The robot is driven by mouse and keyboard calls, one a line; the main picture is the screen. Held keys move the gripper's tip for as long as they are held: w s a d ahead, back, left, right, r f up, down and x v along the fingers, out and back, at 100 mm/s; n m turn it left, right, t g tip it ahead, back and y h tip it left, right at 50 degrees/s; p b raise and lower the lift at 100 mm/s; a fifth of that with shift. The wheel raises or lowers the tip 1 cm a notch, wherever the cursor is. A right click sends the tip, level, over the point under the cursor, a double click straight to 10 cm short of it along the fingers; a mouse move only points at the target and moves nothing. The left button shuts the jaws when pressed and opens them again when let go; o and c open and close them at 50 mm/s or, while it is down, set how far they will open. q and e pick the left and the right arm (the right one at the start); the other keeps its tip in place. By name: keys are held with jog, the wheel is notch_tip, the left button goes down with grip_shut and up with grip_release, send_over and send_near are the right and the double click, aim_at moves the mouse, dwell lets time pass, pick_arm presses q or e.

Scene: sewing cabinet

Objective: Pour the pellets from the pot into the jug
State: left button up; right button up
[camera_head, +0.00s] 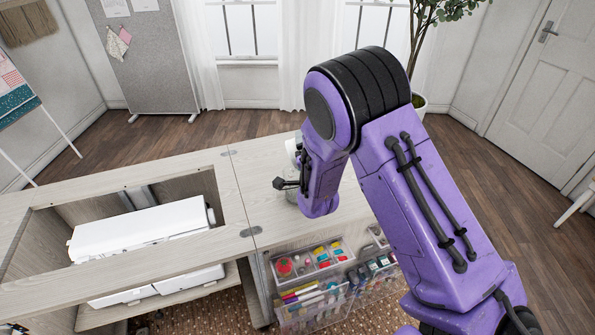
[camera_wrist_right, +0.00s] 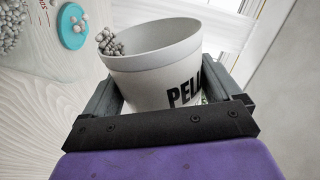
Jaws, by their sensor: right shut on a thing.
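The pot (camera_wrist_right: 150,80) is a pale grey-white tub with black lettering, partly cut off, in the right wrist view. My right gripper (camera_wrist_right: 160,88) is shut on it, one finger on each side. Grey pellets (camera_wrist_right: 110,43) are bunched at the left of its mouth; its deeper inside is hidden. More grey pellets (camera_wrist_right: 10,25) are massed at the upper left corner, cut off by the frame; I cannot tell if the jug holds them. In the head view my right arm hides the gripper and most of the work spot. My left gripper is out of view.
A teal disc (camera_wrist_right: 72,27) with a few pellets on it lies on the wooden top. The cabinet top (camera_head: 245,180) has a recess with a white sewing machine (camera_head: 140,228) at left. Clear bins of supplies (camera_head: 313,262) hang at the front.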

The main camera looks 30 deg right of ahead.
jog(key=shift+a, duration=0.1)
dwell(0.4)
jog(key=shift+w+n, duration=0.1)
jog(key=shift+n, duration=0.2)
